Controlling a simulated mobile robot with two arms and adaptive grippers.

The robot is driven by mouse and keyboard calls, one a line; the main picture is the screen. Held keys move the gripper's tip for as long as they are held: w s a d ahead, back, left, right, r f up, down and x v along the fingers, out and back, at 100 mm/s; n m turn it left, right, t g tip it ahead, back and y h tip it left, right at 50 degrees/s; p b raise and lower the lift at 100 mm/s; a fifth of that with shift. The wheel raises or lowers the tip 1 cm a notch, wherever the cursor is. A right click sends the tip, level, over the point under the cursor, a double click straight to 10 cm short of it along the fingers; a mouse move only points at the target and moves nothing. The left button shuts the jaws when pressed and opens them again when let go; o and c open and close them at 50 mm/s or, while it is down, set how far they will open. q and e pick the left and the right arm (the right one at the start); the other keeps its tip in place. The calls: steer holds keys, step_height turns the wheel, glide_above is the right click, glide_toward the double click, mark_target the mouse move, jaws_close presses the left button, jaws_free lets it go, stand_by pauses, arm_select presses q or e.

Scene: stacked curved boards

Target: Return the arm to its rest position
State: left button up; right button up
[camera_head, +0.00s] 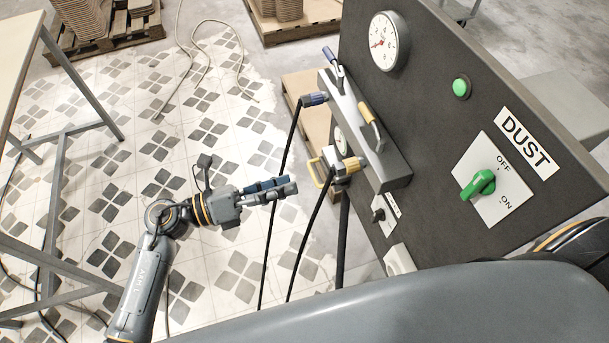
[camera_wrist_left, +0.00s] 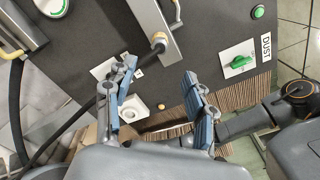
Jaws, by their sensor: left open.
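My left arm (camera_head: 145,285) reaches up from the lower left in the head view. My left gripper (camera_head: 272,189) is open and empty, with its blue-padded fingers pointing right toward the panel. It appears apart from the panel and overlaps the black cables in the picture. In the left wrist view the two blue fingers (camera_wrist_left: 160,98) stand wide apart with nothing held between them. The dark control panel (camera_head: 432,120) fills the right of the head view. My right gripper is not visible.
The panel carries a gauge (camera_head: 388,42), a green button (camera_head: 461,88), a green knob (camera_head: 478,185) and a grey connector block (camera_head: 372,150) with plugged cables. A table (camera_head: 20,45) stands left. Pallets with stacked boards (camera_head: 88,20) stand behind. Tiled floor between is mostly clear.

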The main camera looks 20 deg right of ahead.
arm_select(q)
steer(key=shift+a, duration=0.7)
